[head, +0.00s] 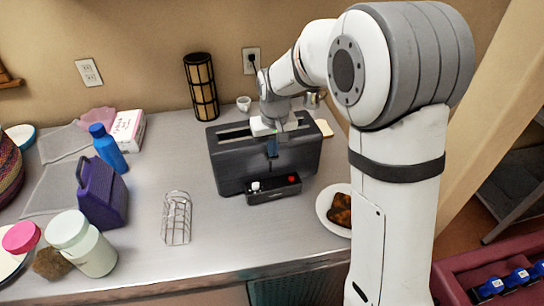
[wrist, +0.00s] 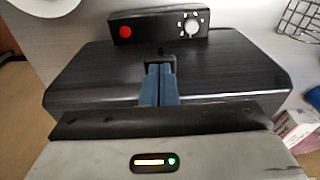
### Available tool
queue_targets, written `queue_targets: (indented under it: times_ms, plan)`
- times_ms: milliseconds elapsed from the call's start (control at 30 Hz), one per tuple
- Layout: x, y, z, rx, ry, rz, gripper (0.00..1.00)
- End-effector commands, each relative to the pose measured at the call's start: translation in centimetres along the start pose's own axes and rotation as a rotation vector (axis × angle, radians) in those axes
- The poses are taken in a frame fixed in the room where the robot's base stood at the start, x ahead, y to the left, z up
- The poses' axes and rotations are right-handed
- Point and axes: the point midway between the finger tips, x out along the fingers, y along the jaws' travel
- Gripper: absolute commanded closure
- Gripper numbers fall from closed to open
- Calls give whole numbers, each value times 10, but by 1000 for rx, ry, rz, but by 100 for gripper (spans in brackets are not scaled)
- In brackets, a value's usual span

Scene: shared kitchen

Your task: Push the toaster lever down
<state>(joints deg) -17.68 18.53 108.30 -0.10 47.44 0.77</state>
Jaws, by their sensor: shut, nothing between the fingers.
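The black toaster (head: 225,165) stands on the counter, its top slot showing in the head view. Its front base panel (head: 272,190) carries a white dial and a red button. The toaster's dark front face fills the middle of the wrist view (wrist: 230,75). My gripper (head: 272,148) is at the middle of the toaster's front, its blue fingers shut together and pointing down. In the wrist view the fingertips (wrist: 159,70) are at a small black lever (wrist: 160,57) in the middle of the toaster. They overlap it there; whether they touch it is unclear.
A plate (head: 322,208) with dark toasted food lies right of the toaster. A wire rack (head: 176,218) stands to the left. A purple jug (head: 101,198), blue bottle (head: 108,150) and white jar (head: 80,245) are farther left. A tall brown cylinder (head: 201,85) stands behind.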

Motion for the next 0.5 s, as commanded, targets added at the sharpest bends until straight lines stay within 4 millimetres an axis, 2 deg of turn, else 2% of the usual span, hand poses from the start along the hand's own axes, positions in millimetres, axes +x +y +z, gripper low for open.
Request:
queue_targets:
  times_ms: [233,500]
  plan:
    - [6,0,1,0,-1,0,100]
    - [39,0,4,0,-1,0,100]
